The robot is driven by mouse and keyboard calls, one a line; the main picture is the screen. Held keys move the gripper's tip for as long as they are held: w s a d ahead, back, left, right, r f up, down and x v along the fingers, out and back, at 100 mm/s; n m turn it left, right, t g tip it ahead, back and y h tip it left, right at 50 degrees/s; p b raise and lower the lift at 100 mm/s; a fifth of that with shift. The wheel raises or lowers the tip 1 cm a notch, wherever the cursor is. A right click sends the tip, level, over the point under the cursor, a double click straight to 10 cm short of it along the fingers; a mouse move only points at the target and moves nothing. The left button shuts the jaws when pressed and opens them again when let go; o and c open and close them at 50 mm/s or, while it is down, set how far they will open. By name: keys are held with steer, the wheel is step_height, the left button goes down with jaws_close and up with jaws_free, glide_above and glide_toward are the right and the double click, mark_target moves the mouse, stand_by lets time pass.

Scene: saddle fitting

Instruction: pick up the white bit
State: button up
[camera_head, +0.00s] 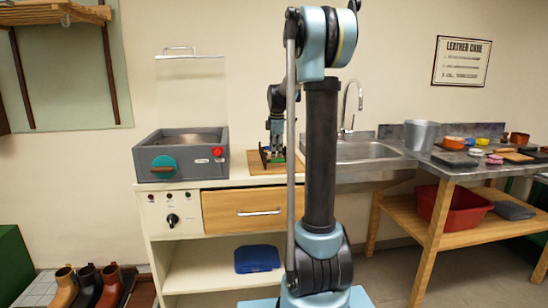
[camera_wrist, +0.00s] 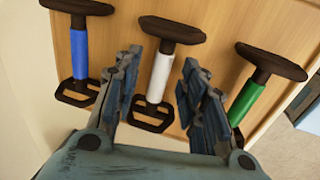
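The white bit (camera_wrist: 159,78) lies on a wooden board (camera_wrist: 218,50) in the wrist view, with a dark rounded bar at its upper end and a dark loop at its lower end. A bit with a blue middle (camera_wrist: 79,53) lies to its left and one with a green middle (camera_wrist: 246,102) to its right. My gripper (camera_wrist: 158,78) is open, with its fingers on either side of the white bit; I cannot tell whether they touch it. In the head view my gripper (camera_head: 272,157) is over the board (camera_head: 263,168) on the counter, where the bits are too small to tell apart.
A grey box with a teal dial (camera_head: 182,153) stands on the counter left of the board. A sink (camera_head: 368,152) with a tap lies to the right. A side table (camera_head: 450,172) farther right holds a grey bucket (camera_head: 421,135) and several small items.

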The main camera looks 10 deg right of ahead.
steer(key=shift+w+f, duration=0.15)
steer(key=shift+f, duration=0.45)
jaws_close()
